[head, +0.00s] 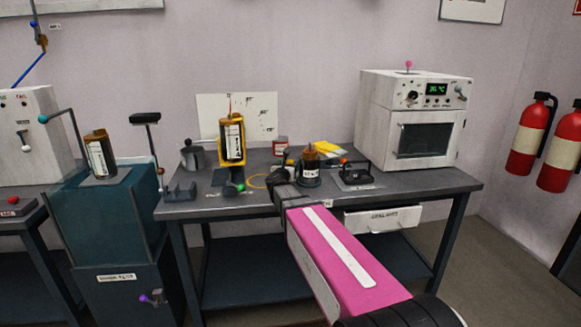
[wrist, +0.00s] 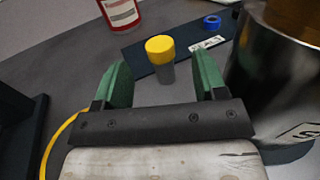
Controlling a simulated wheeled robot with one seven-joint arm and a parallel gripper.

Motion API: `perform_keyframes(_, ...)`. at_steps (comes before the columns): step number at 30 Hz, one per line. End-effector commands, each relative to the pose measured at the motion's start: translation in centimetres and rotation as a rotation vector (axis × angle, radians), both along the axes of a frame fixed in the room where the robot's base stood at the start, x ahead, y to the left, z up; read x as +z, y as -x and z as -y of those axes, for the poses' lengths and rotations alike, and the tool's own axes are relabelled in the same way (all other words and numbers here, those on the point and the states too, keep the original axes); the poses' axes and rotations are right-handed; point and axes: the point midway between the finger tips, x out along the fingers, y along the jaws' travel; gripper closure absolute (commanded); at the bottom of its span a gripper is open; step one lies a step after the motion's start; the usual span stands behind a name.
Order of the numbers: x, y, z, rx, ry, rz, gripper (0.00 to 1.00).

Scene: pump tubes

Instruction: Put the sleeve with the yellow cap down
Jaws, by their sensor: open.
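My gripper (wrist: 161,68) is open, with one green finger on each side of the sleeve and a visible gap on both sides. In the head view my gripper (head: 276,180) is over the table, and I cannot make out the sleeve clearly there.
A shiny metal cylinder (wrist: 268,78) stands close on the right in the wrist view. A red can (wrist: 120,14) and a blue ring (wrist: 211,22) lie beyond. In the head view, a white oven (head: 410,120) and a yellow-framed bottle (head: 232,140) stand on the table (head: 215,207).

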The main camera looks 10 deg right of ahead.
Motion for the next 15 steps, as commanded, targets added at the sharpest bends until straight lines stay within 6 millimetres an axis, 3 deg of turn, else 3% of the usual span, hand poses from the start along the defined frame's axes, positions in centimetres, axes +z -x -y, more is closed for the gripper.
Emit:
perform_keyframes(2, 0.0, -1.5, 0.5, 0.0, 0.0, 0.0, 0.35)
perform_keyframes(10, 0.0, -3.1, 1.2, 0.0, 0.0, 0.0, 0.35)
perform_keyframes(15, 0.0, -5.4, 2.0, 0.0, 0.0, 0.0, 0.35)
